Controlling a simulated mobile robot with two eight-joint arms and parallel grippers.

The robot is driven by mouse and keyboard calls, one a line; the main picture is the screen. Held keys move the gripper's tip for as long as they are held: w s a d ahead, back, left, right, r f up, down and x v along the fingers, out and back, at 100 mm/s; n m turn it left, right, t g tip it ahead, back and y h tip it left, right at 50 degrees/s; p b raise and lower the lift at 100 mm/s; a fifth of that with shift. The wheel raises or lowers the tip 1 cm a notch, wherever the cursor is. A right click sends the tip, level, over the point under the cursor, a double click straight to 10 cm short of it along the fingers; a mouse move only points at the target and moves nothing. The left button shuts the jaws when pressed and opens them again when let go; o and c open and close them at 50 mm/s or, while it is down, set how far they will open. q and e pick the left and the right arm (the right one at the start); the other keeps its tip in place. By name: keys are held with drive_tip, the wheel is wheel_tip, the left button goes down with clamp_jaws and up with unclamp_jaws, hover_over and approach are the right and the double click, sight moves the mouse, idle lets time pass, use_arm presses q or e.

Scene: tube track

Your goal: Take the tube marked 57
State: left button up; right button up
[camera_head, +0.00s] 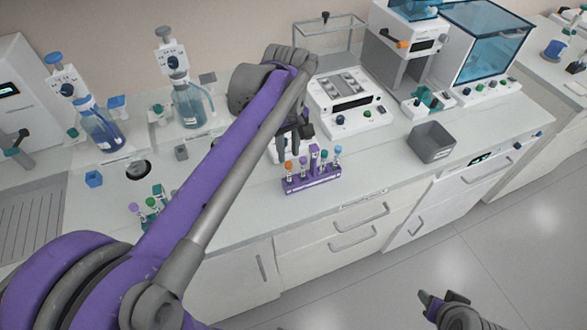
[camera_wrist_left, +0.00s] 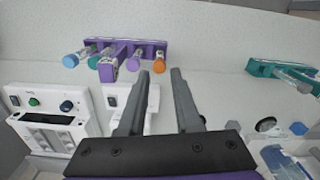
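A purple rack (camera_head: 318,186) stands on the bench in the head view, holding tubes with orange, teal and blue caps and a tall purple part. I cannot read the number 57 on any tube. My left gripper (camera_head: 294,142) is just behind the rack; in the left wrist view its fingers (camera_wrist_left: 161,73) are apart and empty. My right gripper (camera_head: 440,299) is low over the floor, its opening unclear.
A second rack, teal (camera_wrist_left: 283,70), shows at the right of the left wrist view; tubes (camera_head: 150,203) at the left are partly behind my arm. A white device (camera_head: 350,103) stands behind the purple rack, a grey bin (camera_head: 431,143) to its right. The bench front is clear there.

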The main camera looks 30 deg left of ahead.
sight(289, 172)
use_arm(q)
wheel_tip(289, 172, down, 4)
drive_tip(key=shift+s+r, duration=0.1)
drive_tip(key=shift+r, duration=0.1)
drive_tip(key=shift+w+f, duration=0.2)
drive_tip(key=shift+f, duration=2.5)
clamp_jaws()
